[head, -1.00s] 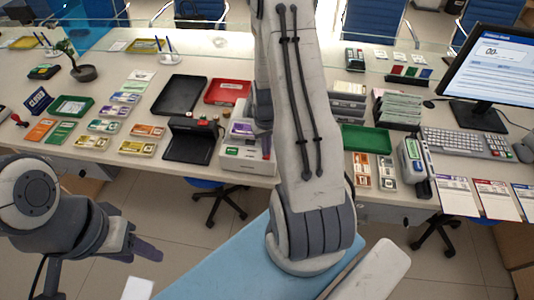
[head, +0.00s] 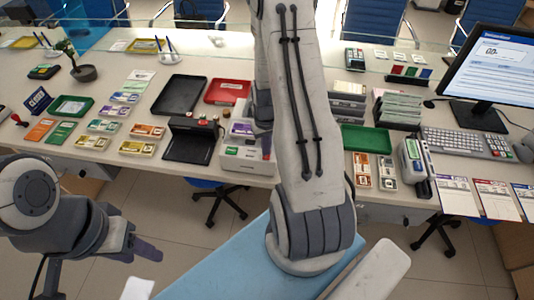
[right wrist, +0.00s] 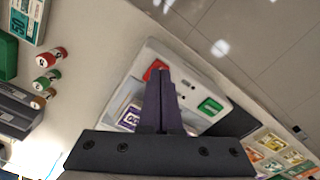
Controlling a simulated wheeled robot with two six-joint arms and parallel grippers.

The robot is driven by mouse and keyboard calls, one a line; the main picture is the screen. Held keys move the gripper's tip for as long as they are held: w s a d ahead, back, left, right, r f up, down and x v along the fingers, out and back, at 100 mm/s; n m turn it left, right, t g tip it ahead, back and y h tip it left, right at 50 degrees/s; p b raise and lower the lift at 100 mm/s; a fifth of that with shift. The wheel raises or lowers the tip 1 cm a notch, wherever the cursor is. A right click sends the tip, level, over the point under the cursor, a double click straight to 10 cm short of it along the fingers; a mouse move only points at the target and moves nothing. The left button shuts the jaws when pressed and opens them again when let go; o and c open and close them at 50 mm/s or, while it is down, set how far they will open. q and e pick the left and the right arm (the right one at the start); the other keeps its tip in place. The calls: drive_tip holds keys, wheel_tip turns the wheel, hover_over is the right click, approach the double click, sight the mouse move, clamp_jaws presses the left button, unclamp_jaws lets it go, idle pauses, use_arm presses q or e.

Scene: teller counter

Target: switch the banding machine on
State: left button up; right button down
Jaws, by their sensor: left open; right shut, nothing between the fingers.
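The white box-shaped machine, which I take to be the banding machine (head: 246,160), stands at the counter's front edge, with a green label and a purple-marked bundle on it. A red switch (right wrist: 155,69) shows on it in the right wrist view. My right gripper (right wrist: 160,76) is shut and empty, its fingertips over the machine right at the red switch; I cannot tell whether they touch it. In the head view my right arm hides that gripper and part of the machine. My left gripper (head: 104,274) is open and empty, low in front of the counter.
A dark machine (head: 190,140) stands just left of the white one. Black (head: 180,95) and red (head: 228,91) trays lie behind. Banknote bundles (head: 137,148) lie to the left. A green tray (head: 366,138), a keyboard (head: 455,142) and a monitor (head: 492,68) are to the right.

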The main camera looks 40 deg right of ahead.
drive_tip(key=shift+f+b, duration=0.6)
drive_tip(key=shift+f, duration=0.25)
drive_tip(key=shift+r, duration=0.15)
wheel_tip(320, 180, up, 7)
drive_tip(key=p, duration=0.6)
idle(0.4)
idle(0.3)
